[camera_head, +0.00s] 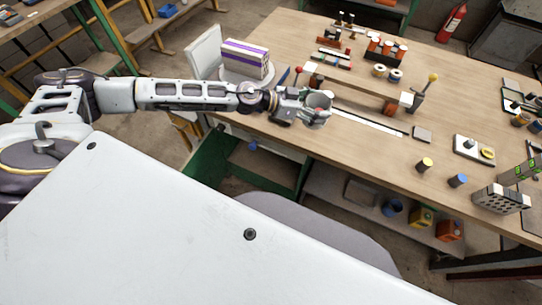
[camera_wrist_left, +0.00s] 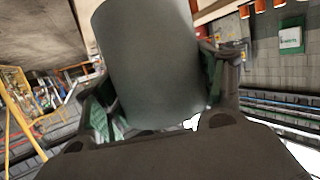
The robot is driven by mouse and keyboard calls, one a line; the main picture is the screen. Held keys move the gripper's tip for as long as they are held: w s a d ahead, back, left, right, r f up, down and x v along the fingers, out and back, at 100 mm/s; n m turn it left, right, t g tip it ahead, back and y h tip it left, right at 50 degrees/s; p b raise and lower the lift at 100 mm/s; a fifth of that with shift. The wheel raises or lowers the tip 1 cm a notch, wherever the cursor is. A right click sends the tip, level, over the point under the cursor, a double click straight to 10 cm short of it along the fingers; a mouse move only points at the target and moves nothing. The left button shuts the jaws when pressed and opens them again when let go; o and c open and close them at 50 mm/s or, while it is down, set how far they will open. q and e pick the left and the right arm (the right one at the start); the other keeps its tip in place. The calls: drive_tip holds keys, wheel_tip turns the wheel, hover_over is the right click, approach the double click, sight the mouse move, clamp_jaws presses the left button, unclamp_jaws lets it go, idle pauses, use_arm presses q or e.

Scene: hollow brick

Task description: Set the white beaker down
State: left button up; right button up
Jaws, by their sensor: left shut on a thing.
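The white beaker (camera_head: 319,101), pale grey-white in this light, is in my left gripper (camera_head: 303,108) at the front-left part of the wooden workbench (camera_head: 385,129). In the left wrist view the beaker (camera_wrist_left: 150,65) fills the upper middle, and the left gripper's fingers (camera_wrist_left: 158,100) are on both sides of it. The gripper is shut on it. In the head view its open top shows and it looks roughly upright. I cannot tell whether its base touches the bench. My right gripper is not in view.
A striped box (camera_head: 245,58) sits on a round pale stand (camera_head: 232,76) left of the beaker. Small cylinders (camera_head: 425,164) stand near the front edge. Bare wood lies between them.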

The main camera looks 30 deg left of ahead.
use_arm(q)
drive_tip(key=shift+w+a+r+n+t+y, duration=0.2)
drive_tip(key=shift+w+a+n+t+y, duration=0.15)
drive_tip(key=shift+a, duration=0.25)
drive_tip(key=shift+s+a+f+n+t+y, duration=0.5)
drive_tip(key=shift+a+f+n+t+y, duration=1.3)
drive_tip(key=shift+a, duration=2.95)
drive_tip(key=shift+s+a+f+n+t+y, duration=0.4)
drive_tip(key=shift+a+n+t+y, duration=0.45)
drive_tip(key=shift+a+n+y, duration=2.9)
drive_tip(key=d, duration=0.6)
drive_tip(key=shift+s+d+m, duration=0.15)
drive_tip(key=shift+d+m, duration=0.25)
drive_tip(key=shift+d, duration=0.2)
